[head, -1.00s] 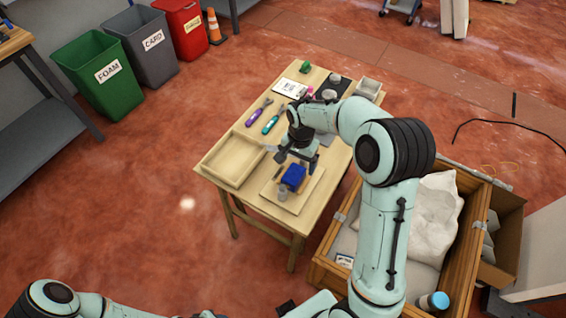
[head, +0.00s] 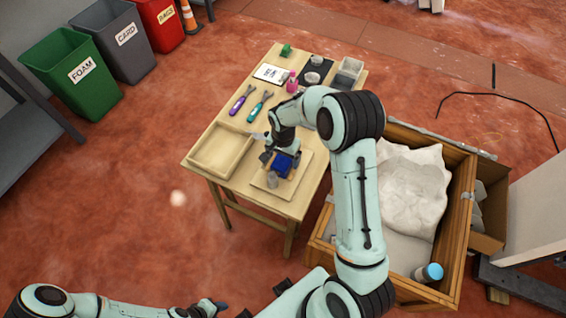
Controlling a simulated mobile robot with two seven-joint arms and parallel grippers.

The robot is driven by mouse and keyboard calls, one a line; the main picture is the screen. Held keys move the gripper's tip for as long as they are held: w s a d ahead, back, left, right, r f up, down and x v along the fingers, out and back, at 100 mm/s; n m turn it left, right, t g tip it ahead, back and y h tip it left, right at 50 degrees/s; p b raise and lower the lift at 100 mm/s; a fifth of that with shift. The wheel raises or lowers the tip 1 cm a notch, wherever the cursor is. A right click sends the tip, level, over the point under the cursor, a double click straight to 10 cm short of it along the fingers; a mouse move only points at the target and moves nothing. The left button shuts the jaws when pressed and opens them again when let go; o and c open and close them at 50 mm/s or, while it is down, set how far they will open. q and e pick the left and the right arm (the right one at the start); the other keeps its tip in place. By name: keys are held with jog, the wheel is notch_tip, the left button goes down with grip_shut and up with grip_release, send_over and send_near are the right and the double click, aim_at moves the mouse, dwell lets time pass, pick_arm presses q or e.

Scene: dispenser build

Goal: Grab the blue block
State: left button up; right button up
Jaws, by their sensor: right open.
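The blue block (head: 283,166) is on the light wooden board (head: 299,190) at the near end of the table. My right gripper (head: 280,157) is open and right over the block, its dark fingers close around the block's top. I cannot tell whether they touch it. The gripper and wrist hide part of the block. A small grey cylinder (head: 272,180) stands beside the block, on its near side. My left gripper (head: 207,308) is low at the bottom edge, far from the table, and its jaws are too small to read.
An empty wooden tray (head: 222,150) lies left of the board. Purple (head: 241,99) and teal (head: 261,105) tools, a clipboard (head: 271,74) and a pink bottle (head: 292,82) are farther back. A wooden crate (head: 455,215) stands right of the table. Open floor lies left.

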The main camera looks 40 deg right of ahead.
notch_tip(320, 180, down, 2)
jog(key=shift+w+f, duration=0.1)
jog(key=shift+f, duration=0.1)
jog(key=c, duration=1.4)
jog(key=shift+r, duration=0.1)
jog(key=shift+c, duration=0.9)
jog(key=shift+r, duration=0.1)
